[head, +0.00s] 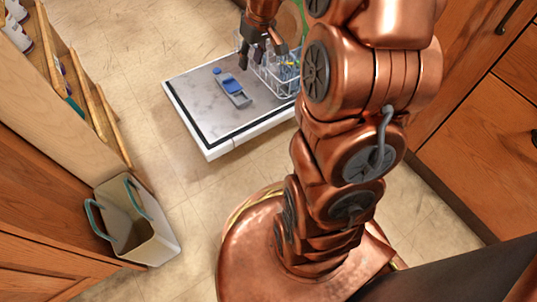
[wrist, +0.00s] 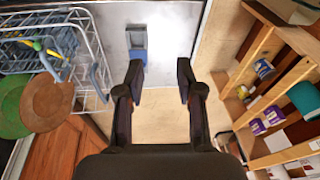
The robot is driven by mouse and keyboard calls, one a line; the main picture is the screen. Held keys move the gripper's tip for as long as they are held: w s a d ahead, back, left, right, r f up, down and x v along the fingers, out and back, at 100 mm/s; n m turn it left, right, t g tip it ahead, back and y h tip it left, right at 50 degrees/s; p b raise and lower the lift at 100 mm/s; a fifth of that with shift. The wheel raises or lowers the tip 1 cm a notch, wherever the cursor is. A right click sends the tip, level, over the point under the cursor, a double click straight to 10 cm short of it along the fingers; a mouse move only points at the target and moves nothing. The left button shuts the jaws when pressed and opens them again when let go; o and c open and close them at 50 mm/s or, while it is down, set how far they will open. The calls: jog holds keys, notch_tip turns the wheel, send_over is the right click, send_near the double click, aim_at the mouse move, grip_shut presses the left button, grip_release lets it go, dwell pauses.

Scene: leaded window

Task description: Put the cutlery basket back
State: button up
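What looks like the cutlery basket is a blue slatted holder (wrist: 60,38) inside the white wire rack (wrist: 88,40), at the upper left of the wrist view. Yellow and green handles show by it; its outline is partly hidden by the wires. In the head view the rack (head: 268,79) stands on the right part of the open dishwasher door (head: 203,108), partly behind my arm. My gripper (wrist: 159,72) is open and empty, its fingers wide apart. In the head view my gripper (head: 262,58) is above the door, just left of the rack.
A blue and grey dispenser (head: 232,88) sits on the door's inner face. Green (wrist: 12,106) and brown (wrist: 47,104) round plates are beside the rack. A beige bin (head: 138,222) stands on the floor at left. Wooden shelves (wrist: 262,105) hold packages. Floor between is clear.

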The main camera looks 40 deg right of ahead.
jog(key=s+a+g, duration=0.1)
jog(key=s+a, duration=0.3)
jog(key=s, duration=0.5)
jog(key=s+a+g+h, duration=0.1)
jog(key=s+a+g, duration=0.1)
jog(key=s+a, duration=0.3)
jog(key=s+a+g, duration=0.2)
jog(key=s+a, duration=0.3)
jog(key=s, duration=0.9)
jog(key=shift+a+r+m, duration=0.15)
jog(key=shift+m, duration=0.15)
jog(key=shift+r, duration=0.1)
notch_tip(320, 180, up, 45)
jog(key=s+t+p, duration=0.1)
jog(key=p, duration=4.1)
jog(key=shift+s+p, duration=0.15)
jog(key=shift+p, duration=0.25)
jog(key=shift+c, duration=0.5)
